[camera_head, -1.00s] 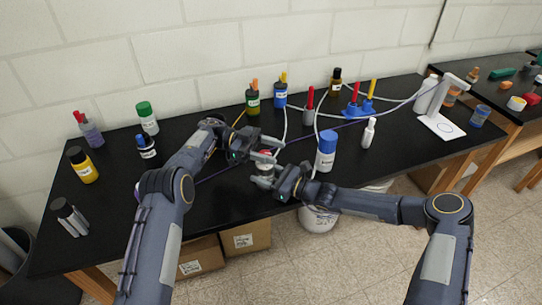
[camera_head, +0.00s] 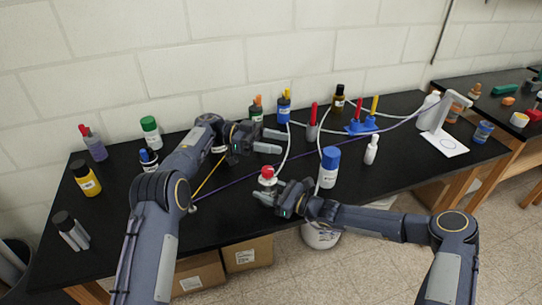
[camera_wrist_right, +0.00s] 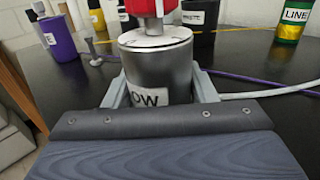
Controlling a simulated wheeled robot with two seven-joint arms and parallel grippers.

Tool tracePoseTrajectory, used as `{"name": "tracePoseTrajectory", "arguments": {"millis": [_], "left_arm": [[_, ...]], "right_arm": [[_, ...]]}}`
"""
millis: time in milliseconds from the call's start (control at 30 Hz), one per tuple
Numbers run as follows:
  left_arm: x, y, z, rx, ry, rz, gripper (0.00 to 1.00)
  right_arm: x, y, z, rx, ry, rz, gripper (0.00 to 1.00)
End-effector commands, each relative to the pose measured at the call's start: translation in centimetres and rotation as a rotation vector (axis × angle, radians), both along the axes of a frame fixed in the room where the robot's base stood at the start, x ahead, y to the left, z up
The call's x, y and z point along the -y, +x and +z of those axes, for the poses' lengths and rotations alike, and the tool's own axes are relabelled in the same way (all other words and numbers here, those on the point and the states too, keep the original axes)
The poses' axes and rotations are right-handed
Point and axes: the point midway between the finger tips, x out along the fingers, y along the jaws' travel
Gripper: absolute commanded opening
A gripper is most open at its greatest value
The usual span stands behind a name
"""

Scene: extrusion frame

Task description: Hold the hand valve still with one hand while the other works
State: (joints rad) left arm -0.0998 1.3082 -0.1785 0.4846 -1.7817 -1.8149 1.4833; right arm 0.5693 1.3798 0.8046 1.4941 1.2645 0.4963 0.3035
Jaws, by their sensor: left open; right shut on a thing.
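The hand valve (camera_head: 267,175), a small grey cylinder with a red knob on top, stands upright near the front middle of the black bench. My right gripper (camera_head: 267,191) is shut on its body, low down. In the right wrist view the grey valve body (camera_wrist_right: 162,68) sits between both fingers, its label partly hidden and ending in "OW"; the red knob is cut off at the top edge. My left gripper (camera_head: 273,141) is open and empty, behind and above the valve, apart from it.
A blue-capped white bottle (camera_head: 328,168) stands close to the right of the valve. Pen holders (camera_head: 284,106) and a blue stand (camera_head: 361,126) are farther back. White tubing and purple and yellow lines cross the bench (camera_head: 235,215). The bench front left of the valve is clear.

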Motion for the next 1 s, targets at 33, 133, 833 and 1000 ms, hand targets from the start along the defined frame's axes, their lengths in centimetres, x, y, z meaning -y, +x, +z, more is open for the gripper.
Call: {"name": "tracePoseTrajectory", "arguments": {"millis": [33, 133, 833, 1000], "left_arm": [[-0.1, 0.9, 0.1, -0.069, 0.008, 0.052, 0.54], [0.0, 3.1, 0.1, -0.262, 0.01, 0.178, 0.54], [0.9, -1.0, 1.9, -0.357, -0.834, 0.904, 0.54], [-0.5, -2.8, -1.4, -0.232, -0.745, 1.35, 0.54]], "right_arm": [[0.1, 0.0, -0.1, 0.0, -0.001, -0.001, 0.26], [0.1, 0.0, -0.1, 0.0, -0.001, -0.001, 0.26], [0.0, 0.0, 0.0, 0.0, -0.001, -0.001, 0.26], [0.0, 0.0, 0.0, 0.0, -0.001, -0.001, 0.26]]}}
